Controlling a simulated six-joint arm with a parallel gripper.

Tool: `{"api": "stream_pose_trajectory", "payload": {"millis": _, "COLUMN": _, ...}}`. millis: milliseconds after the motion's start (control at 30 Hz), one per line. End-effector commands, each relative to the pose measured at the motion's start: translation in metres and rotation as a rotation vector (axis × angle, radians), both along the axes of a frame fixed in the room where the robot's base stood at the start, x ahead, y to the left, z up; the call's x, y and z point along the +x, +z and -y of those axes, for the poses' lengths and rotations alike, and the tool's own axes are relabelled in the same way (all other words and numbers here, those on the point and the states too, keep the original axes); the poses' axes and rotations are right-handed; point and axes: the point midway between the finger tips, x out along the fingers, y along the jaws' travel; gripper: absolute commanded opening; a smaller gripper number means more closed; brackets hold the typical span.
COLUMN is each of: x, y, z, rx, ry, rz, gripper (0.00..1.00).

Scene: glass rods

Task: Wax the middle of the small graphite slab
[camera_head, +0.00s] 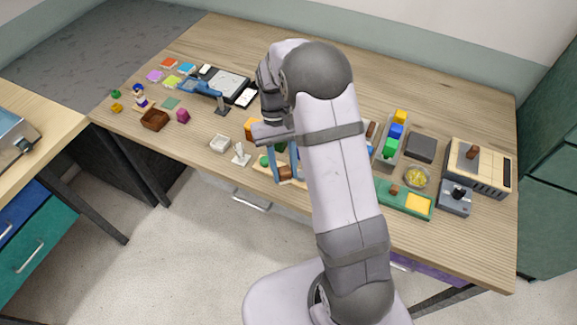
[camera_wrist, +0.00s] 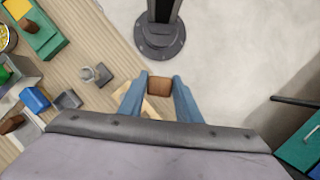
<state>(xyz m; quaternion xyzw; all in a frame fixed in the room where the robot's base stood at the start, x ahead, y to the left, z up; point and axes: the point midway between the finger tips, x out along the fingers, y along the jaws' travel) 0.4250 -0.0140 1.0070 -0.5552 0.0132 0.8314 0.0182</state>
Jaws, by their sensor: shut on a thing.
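My gripper (camera_head: 282,165) is shut on a small brown block (camera_head: 285,172), near the table's front edge. In the wrist view the block (camera_wrist: 159,84) sits between the two blue fingertips. I cannot tell whether it touches anything below. A pale wooden board (camera_head: 262,166) lies partly under the gripper. A dark grey square slab (camera_head: 420,147) lies on the right of the table, apart from my gripper; I cannot tell whether it is the small graphite slab. My arm hides the middle of the table.
A grey tray with coloured blocks (camera_head: 390,140), a glass bowl with yellow contents (camera_head: 416,177), a green base with a yellow pad (camera_head: 405,198) and a joystick box (camera_head: 456,196) crowd the right. A white dish (camera_head: 220,143) stands left of the gripper. Bare wood lies along the back.

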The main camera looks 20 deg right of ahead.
Motion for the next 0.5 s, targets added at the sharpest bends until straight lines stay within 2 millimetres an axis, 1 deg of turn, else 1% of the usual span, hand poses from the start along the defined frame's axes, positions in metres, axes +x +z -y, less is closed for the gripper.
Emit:
{"api": "stream_pose_trajectory", "payload": {"millis": 267, "x": -0.004, "y": 0.005, "z": 0.039, "rx": 0.0, "ry": -0.108, "rz": 0.001, "gripper": 0.13}}
{"api": "stream_pose_trajectory", "payload": {"millis": 367, "x": -0.008, "y": 0.007, "z": 0.058, "rx": 0.0, "ry": -0.158, "rz": 0.001, "gripper": 0.13}}
{"api": "stream_pose_trajectory", "payload": {"millis": 467, "x": -0.015, "y": 0.009, "z": 0.079, "rx": 0.0, "ry": -0.217, "rz": 0.001, "gripper": 0.13}}
{"api": "stream_pose_trajectory", "payload": {"millis": 500, "x": -0.018, "y": 0.01, "z": 0.089, "rx": 0.0, "ry": -0.245, "rz": 0.0, "gripper": 0.13}}
